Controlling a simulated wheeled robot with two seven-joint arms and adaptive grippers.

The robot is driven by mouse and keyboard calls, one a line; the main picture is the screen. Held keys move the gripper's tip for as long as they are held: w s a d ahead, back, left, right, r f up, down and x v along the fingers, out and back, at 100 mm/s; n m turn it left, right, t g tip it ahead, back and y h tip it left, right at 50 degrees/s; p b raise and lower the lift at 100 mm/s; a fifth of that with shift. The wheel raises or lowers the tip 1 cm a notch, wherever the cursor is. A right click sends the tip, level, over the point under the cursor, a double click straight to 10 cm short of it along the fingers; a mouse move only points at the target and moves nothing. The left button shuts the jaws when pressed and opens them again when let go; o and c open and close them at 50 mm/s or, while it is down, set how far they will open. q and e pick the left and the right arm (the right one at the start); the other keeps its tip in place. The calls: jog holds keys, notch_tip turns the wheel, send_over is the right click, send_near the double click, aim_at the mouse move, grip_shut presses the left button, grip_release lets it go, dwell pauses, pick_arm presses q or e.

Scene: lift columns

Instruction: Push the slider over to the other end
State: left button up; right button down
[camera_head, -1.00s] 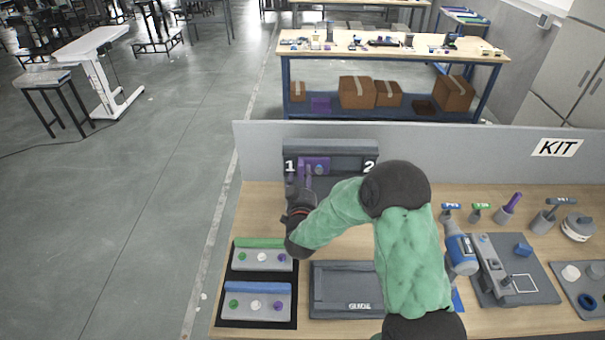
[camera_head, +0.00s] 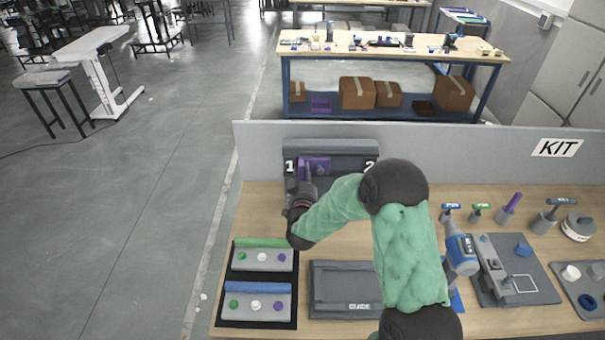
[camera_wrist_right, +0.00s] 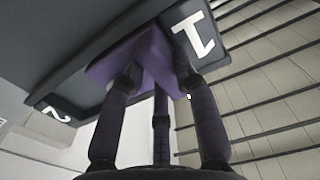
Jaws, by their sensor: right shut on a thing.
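The purple slider (camera_head: 318,163) sits in the dark grey rail block (camera_head: 330,146) at the back of the bench, at the end marked 1. The end marked 2 is to its right. My right gripper (camera_head: 306,181) reaches up to the slider from the front. In the right wrist view the slider (camera_wrist_right: 150,62) lies between the fingers of the right gripper (camera_wrist_right: 158,95), which are shut on it, next to the white 1. Fingers and wrist hide part of the slider in the head view. My left gripper is not in view.
A grey panel stands behind the rail. Two trays with coloured knobs (camera_head: 258,300) lie front left, a grey guide plate (camera_head: 340,290) front centre. A blue tool (camera_head: 461,250), a fixture board (camera_head: 520,285) and several small parts are on the right.

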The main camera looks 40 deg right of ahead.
jog(key=s+d+b, duration=0.1)
jog(key=s+d, duration=0.1)
jog(key=s+d+b, duration=0.2)
jog(key=d, duration=0.1)
jog(key=s+d+b, duration=0.2)
jog(key=d, duration=0.1)
jog(key=shift+s, duration=0.4)
jog(key=shift+d, duration=0.1)
jog(key=c, duration=1.2)
grip_release()
jog(key=shift+o, duration=1.3)
jog(key=shift+s+d, duration=0.1)
jog(key=shift+s, duration=0.05)
jog(key=v, duration=1.2)
